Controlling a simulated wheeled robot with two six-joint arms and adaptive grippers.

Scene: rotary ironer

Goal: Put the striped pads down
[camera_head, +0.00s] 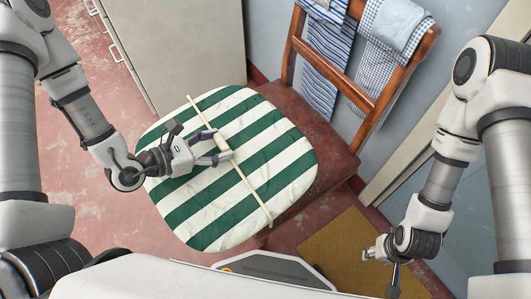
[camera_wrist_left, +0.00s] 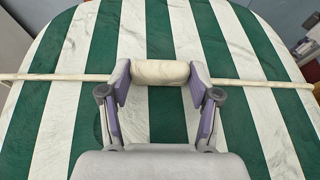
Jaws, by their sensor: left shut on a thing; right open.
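A green-and-white striped pad (camera_head: 180,205) with rounded corners fills the middle of the head view. A thin pale rod (camera_head: 256,196) runs across it, with a thicker wooden grip (camera_head: 221,142) at its middle. My left gripper (camera_head: 222,147) is shut on this wooden grip, seen also in the left wrist view (camera_wrist_left: 160,73). The striped surface (camera_wrist_left: 70,90) lies behind the fingers there. The pad overlaps the wooden chair's seat (camera_head: 322,133) in the picture; I cannot tell whether it touches it. My right gripper (camera_head: 381,269) is open and empty at lower right. Only one striped pad shows.
Blue striped and checked cloths (camera_head: 331,50) hang over the chair back (camera_head: 402,82). A grey cabinet (camera_head: 190,45) stands at the upper left. A tan mat (camera_head: 335,245) lies on the reddish floor (camera_head: 85,190). Bare floor shows left of the pad.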

